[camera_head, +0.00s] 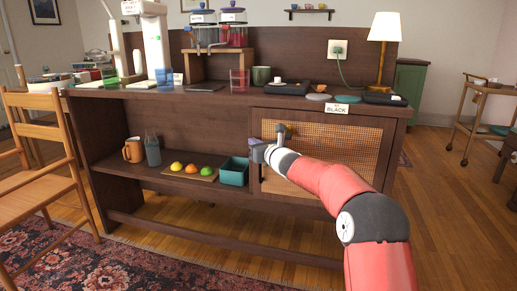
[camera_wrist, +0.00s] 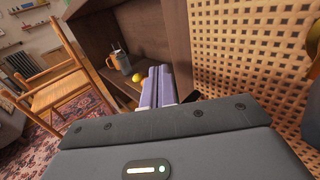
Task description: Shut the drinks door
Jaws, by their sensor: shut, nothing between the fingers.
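The cane-panelled door (camera_head: 335,145) covers the right part of the dark wooden sideboard; its woven panel (camera_wrist: 245,50) fills the right of the wrist view. The left part of the sideboard is an open shelf bay. I cannot tell whether the door is fully shut. My gripper (camera_head: 257,148) is shut and empty, in front of the door's left edge; its purple fingers (camera_wrist: 158,88) lie together in the wrist view, pointing toward the open bay. Whether they touch the door is unclear.
Drink dispensers (camera_head: 233,28) and a lamp (camera_head: 386,30) stand on top. A wooden chair (camera_head: 38,175) is at left.

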